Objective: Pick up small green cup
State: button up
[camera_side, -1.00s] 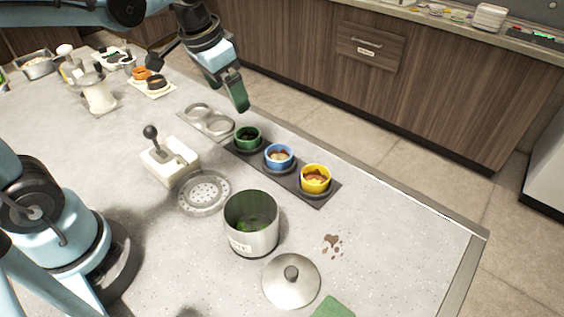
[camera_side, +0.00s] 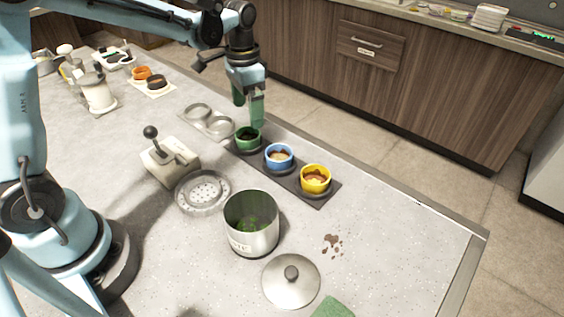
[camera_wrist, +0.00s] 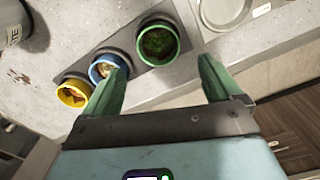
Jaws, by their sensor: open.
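The small green cup (camera_side: 247,138) stands upright in the far-left place of a dark tray (camera_side: 318,202), beside a blue cup (camera_side: 279,156) and a yellow cup (camera_side: 316,178). My gripper (camera_side: 248,107) is open and empty just above the green cup, fingers pointing down. In the wrist view the green cup (camera_wrist: 158,42), with dark green contents, lies ahead of the gap between my green fingers (camera_wrist: 165,75). There the left fingertip overlaps the edge of the blue cup (camera_wrist: 98,67). I cannot tell the exact height of the fingertips over the cup.
A grey holder with round wells (camera_side: 222,128) sits left of the tray. A white lever device (camera_side: 170,163), a perforated round plate (camera_side: 203,192), a steel pot (camera_side: 251,228) and its lid (camera_side: 291,281) stand nearer. Brown spots (camera_side: 332,243) mark the counter. The counter right of the pot is mostly clear.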

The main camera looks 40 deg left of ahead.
aim_at(247, 129)
jog(key=shift+s+f, duration=0.15)
jog(key=shift+f, duration=1.5)
jog(key=shift+s+f, duration=0.15)
jog(key=shift+f, duration=1.5)
jog(key=shift+c, duration=0.4)
jog(key=c, duration=1)
jog(key=shift+r, duration=0.15)
jog(key=shift+r, duration=0.5)
jog(key=r, duration=0.2)
jog(key=d+r, duration=0.1)
jog(key=shift+s+r, duration=0.3)
jog(key=s+d+r, duration=0.1)
jog(key=d+r, duration=0.1)
jog(key=d, duration=0.1)
jog(key=s+d+r, duration=0.2)
jog(key=d, duration=0.1)
jog(key=s+d+r, duration=0.1)
jog(key=d+r, duration=0.1)
jog(key=d, duration=0.1)
jog(key=shift+s+d+r, duration=0.1)
jog(key=shift+s+d, duration=0.05)
jog(key=shift+s, duration=0.2)
